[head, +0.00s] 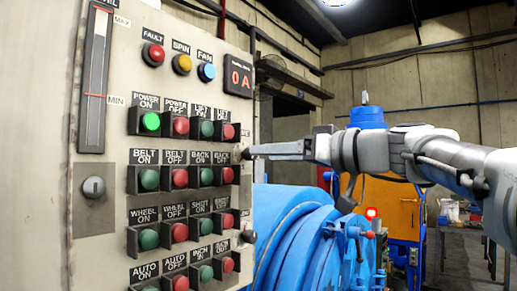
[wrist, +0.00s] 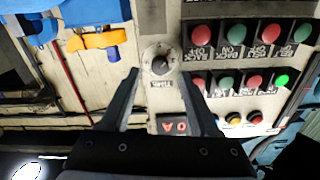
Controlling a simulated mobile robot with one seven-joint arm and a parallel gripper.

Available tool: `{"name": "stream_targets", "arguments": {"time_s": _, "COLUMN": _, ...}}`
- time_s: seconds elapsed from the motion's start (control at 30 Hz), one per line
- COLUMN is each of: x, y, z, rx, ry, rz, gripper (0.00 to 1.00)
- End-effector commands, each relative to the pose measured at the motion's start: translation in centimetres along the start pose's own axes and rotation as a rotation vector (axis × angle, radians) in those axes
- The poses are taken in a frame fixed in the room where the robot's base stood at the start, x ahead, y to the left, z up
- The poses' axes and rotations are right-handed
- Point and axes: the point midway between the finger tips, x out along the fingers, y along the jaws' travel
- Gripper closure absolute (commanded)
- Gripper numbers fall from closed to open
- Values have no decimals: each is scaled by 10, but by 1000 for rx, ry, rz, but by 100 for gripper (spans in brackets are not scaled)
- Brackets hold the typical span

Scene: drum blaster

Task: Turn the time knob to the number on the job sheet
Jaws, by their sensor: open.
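The time knob (wrist: 160,62) is a dark pointer knob on a round pale dial in the wrist view, which shows the panel upside down. A label plate sits beside it, too blurred to read surely. My gripper (wrist: 160,74) is open, with one finger on each side of the knob in this view; I cannot tell whether they touch it. In the head view my gripper (head: 250,153) reaches from the right to the panel's right edge, where a small dark knob (head: 245,155) shows side-on. The dial marks are unreadable. No job sheet can be made out.
Blue machinery (head: 300,235) stands beyond the panel. Orange and blue objects (wrist: 97,41) show at the wrist view's upper left.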

Motion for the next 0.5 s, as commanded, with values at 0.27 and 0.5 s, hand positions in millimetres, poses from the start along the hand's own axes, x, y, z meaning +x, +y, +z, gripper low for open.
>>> {"name": "stream_targets", "arguments": {"time_s": 0.27, "x": 35, "y": 0, "z": -1, "rx": -1, "ry": -1, "rz": -1, "gripper": 38}}
{"name": "stream_targets", "arguments": {"time_s": 0.5, "x": 40, "y": 0, "z": 0, "rx": -1, "ry": 0, "rz": 1, "gripper": 38}}
